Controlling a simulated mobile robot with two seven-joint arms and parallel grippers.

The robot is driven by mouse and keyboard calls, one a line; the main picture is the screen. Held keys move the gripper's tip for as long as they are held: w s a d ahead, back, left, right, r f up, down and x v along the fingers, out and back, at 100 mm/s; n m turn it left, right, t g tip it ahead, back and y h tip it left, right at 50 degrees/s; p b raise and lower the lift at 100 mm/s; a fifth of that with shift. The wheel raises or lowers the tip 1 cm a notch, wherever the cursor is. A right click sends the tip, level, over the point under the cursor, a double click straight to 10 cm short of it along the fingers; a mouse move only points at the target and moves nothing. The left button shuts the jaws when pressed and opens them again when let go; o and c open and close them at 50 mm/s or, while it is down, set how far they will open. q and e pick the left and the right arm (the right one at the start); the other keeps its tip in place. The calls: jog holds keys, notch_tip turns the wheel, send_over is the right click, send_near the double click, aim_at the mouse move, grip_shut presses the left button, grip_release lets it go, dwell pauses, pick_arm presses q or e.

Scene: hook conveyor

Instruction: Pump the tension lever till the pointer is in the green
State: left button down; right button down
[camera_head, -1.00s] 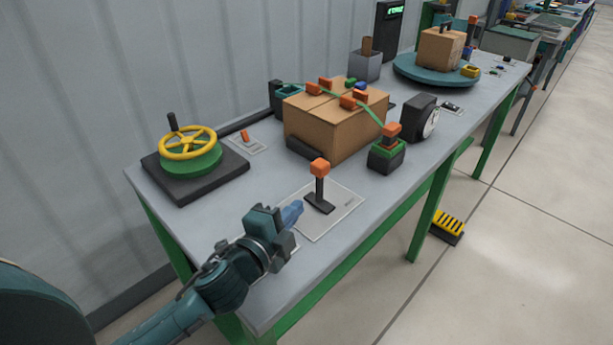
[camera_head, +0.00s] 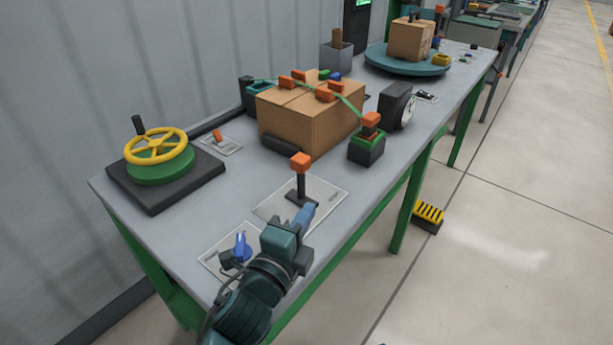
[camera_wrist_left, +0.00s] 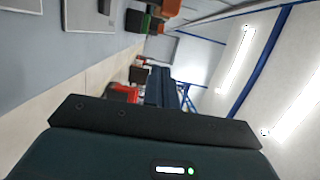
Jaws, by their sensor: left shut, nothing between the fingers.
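A black lever with an orange knob (camera_head: 301,163) stands upright on a pale plate near the front of the bench. A green-and-black block with an orange handle (camera_head: 368,138) stands beside the carton, where the green strap (camera_head: 347,104) comes down. The dark round gauge (camera_head: 406,110) behind it turns its white dial to the right; I cannot read its pointer or any green zone. My left gripper (camera_head: 306,212) is shut and empty, its blue fingers just in front of the orange-knobbed lever's base. I cannot tell whether they touch it. My right gripper is not in view.
The carton (camera_head: 310,125) fills the bench middle. A yellow handwheel (camera_head: 157,147) is at left, and a blue knob (camera_head: 241,247) is beside my left wrist. A turntable (camera_head: 408,63) stands at the back. A yellow-and-black pedal (camera_head: 428,217) is on the floor.

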aim_at(301, 179)
pick_arm(q)
jog(key=w+p, duration=0.1)
jog(key=w, duration=1)
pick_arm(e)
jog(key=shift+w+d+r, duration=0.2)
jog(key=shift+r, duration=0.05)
pick_arm(q)
jog(key=shift+w, duration=0.15)
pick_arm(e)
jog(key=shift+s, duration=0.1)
